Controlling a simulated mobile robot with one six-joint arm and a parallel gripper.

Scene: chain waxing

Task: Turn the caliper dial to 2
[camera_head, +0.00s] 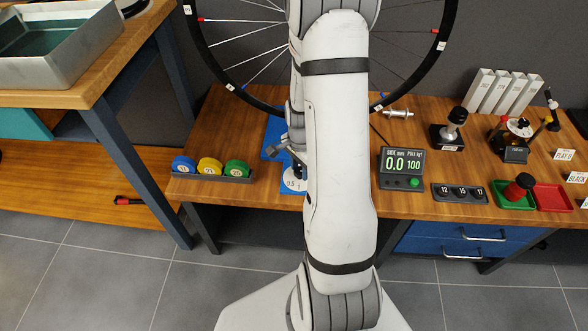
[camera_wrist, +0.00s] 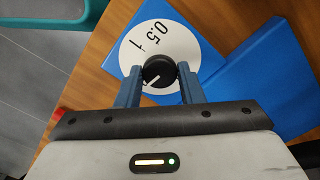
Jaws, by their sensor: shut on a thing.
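The caliper dial is a white disc (camera_wrist: 180,38) with a black round knob (camera_wrist: 158,71) at its middle, on a blue base (camera_wrist: 262,80). The figures 0.5 and 1 show on the disc in the wrist view; my fingers hide its lower part, and I see no 2. A white line on the knob points to the lower left, away from the 1. My gripper (camera_wrist: 160,74) is shut on the knob, one finger on each side. In the head view the disc (camera_head: 289,187) is partly hidden behind my arm, with my gripper (camera_head: 297,168) over it.
A rack with blue, yellow and green round pieces (camera_head: 210,168) stands left of the dial. A display reading 0.0 and 100 (camera_head: 401,168) stands to the right. A spoked wheel (camera_head: 240,40) rises behind. The bench's front edge is close to the dial.

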